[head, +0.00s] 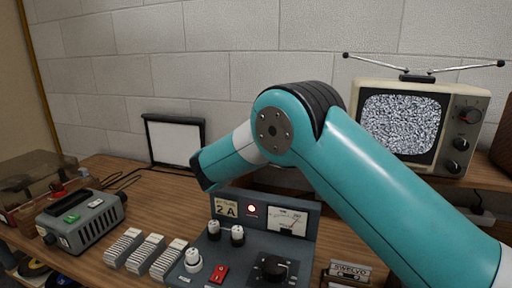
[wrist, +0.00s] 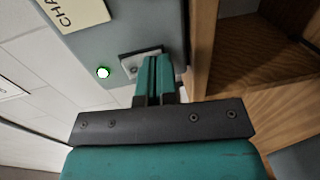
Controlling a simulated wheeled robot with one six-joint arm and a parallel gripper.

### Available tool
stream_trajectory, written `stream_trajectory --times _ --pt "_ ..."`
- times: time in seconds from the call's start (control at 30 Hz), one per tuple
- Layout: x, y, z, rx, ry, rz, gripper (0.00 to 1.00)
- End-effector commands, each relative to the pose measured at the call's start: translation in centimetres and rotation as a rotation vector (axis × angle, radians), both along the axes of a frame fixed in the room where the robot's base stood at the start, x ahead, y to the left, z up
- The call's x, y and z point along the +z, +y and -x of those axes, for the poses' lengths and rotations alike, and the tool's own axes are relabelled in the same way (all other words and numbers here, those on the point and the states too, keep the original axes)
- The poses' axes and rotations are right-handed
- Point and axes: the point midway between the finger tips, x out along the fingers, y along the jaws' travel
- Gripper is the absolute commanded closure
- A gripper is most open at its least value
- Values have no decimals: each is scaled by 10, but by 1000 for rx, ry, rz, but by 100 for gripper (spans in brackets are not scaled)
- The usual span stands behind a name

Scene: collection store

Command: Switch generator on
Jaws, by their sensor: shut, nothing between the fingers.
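In the wrist view my gripper (wrist: 156,62) is shut, its two teal fingers together and empty. The fingertips are at or just in front of a small metal plate (wrist: 139,62) on a grey panel (wrist: 90,45); I cannot tell whether they touch. A small lamp (wrist: 103,72) on that panel glows white with a green rim. In the head view a grey-blue control unit (head: 230,258) has a lit red lamp (head: 251,208), a meter (head: 288,221), a black knob (head: 273,268) and a red switch (head: 219,273). My gripper is hidden there. I cannot tell which device is the generator.
A grey box (head: 82,222) with green and red buttons stands at the left. White ribbed blocks (head: 146,252) lie beside the control unit. A television (head: 415,125) showing static is at the back right, and a framed panel (head: 174,141) leans by the wall. Wooden shelving (wrist: 240,55) borders the grey panel.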

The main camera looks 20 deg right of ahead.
Motion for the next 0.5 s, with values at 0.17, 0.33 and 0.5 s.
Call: stream_trajectory --times 0.17,0.33,0.5 --pt "0 0 0 2 0 -2 100" --pt "-3 8 8 2 0 -2 100" --pt "-10 30 31 8 -1 -1 100"
